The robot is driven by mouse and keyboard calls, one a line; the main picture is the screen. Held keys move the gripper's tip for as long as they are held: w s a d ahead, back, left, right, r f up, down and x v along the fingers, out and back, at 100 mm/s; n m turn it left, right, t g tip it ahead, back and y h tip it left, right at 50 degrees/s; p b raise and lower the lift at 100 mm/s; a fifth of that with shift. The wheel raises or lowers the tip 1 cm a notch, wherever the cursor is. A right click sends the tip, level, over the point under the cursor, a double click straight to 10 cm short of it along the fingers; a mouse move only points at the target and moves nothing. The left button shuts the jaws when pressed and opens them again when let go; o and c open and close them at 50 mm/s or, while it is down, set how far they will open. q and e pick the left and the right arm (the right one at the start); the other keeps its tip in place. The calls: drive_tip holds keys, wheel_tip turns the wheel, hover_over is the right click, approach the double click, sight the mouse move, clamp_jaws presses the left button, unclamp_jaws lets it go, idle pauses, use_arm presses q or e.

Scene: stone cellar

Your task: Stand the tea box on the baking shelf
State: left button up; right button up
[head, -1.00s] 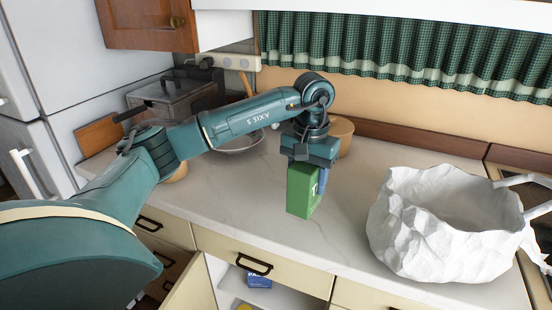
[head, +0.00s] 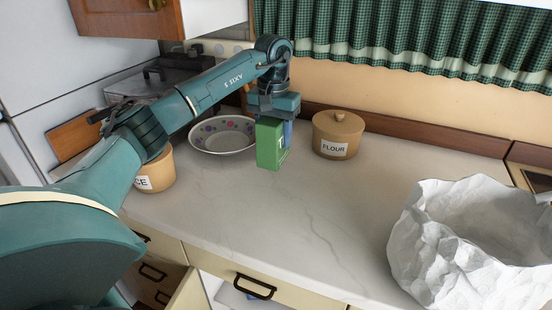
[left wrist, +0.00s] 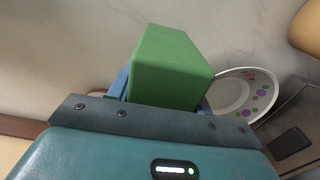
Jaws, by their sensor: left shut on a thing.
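The green tea box (head: 271,145) hangs upright in my left gripper (head: 274,118), which is shut on its top and points down. The blue fingers clasp it; in the left wrist view the box (left wrist: 170,68) fills the space between them. It is over the worktop, between the flowered bowl and the flour pot; I cannot tell how far above the surface. Below the front edge, a slice of an open cupboard's inside (head: 238,298) shows at the bottom. I cannot tell if this is the baking shelf. My right gripper is not in view.
A flowered bowl (head: 224,135) and a lidded flour pot (head: 337,136) stand at the back. Another labelled pot (head: 157,172) is partly behind my arm. A crumpled white bag-like container (head: 425,250) stands front right. The middle worktop (head: 290,215) is clear.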

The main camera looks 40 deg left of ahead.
sight(274, 157)
use_arm(q)
drive_tip(key=shift+f, duration=3.2)
drive_tip(key=shift+f, duration=0.1)
drive_tip(key=o, duration=0.6)
drive_tip(key=shift+f, duration=0.1)
drive_tip(key=o, duration=0.5)
